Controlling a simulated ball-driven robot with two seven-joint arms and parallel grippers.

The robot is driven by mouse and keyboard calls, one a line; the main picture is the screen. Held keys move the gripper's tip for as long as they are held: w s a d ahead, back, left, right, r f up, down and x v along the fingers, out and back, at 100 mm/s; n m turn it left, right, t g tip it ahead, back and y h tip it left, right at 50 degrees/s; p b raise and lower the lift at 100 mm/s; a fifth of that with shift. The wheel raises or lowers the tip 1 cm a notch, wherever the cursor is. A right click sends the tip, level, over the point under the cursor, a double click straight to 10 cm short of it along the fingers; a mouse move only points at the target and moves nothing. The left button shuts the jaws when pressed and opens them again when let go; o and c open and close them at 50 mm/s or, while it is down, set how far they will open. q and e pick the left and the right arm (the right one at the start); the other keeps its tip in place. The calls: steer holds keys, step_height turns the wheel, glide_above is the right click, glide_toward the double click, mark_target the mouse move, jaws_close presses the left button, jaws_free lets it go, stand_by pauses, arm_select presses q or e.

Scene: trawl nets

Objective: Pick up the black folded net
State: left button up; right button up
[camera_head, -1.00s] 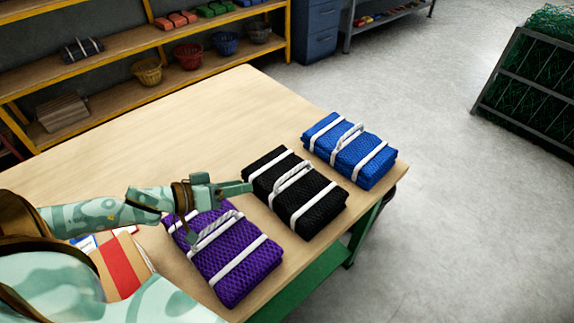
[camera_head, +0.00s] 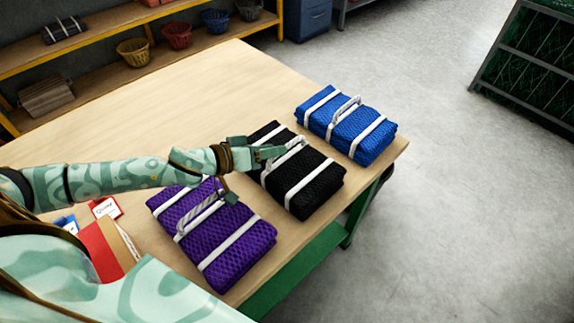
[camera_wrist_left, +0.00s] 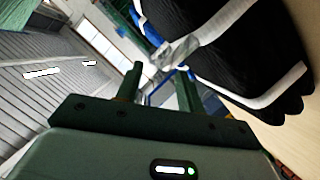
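The black folded net (camera_head: 312,172) lies on the table between the purple and blue nets. It has two white straps and a pale rope handle (camera_head: 284,156) on top. My left gripper (camera_head: 272,152) comes in from the left, above the purple net's far end, with its tips close to the handle. In the left wrist view, its fingers (camera_wrist_left: 160,72) are apart with nothing seen gripped between them. The handle (camera_wrist_left: 176,52) shows just beyond the tips, and the black net (camera_wrist_left: 235,55) fills the upper right. Whether the fingers touch the handle cannot be told. My right gripper is not seen.
The purple net (camera_head: 225,245) lies just below my left arm, and the blue net (camera_head: 347,125) is on the far side. The wooden table (camera_head: 190,105) is clear behind. Packages (camera_head: 104,245) lie at its left. Shelves (camera_head: 120,40) stand behind.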

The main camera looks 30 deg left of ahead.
mark_target(287, 160)
arm_select(q)
steer(key=b+x, duration=0.1)
steer(key=x, duration=0.4)
steer(key=shift+a+f, duration=0.1)
jaws_close()
stand_by(1.2)
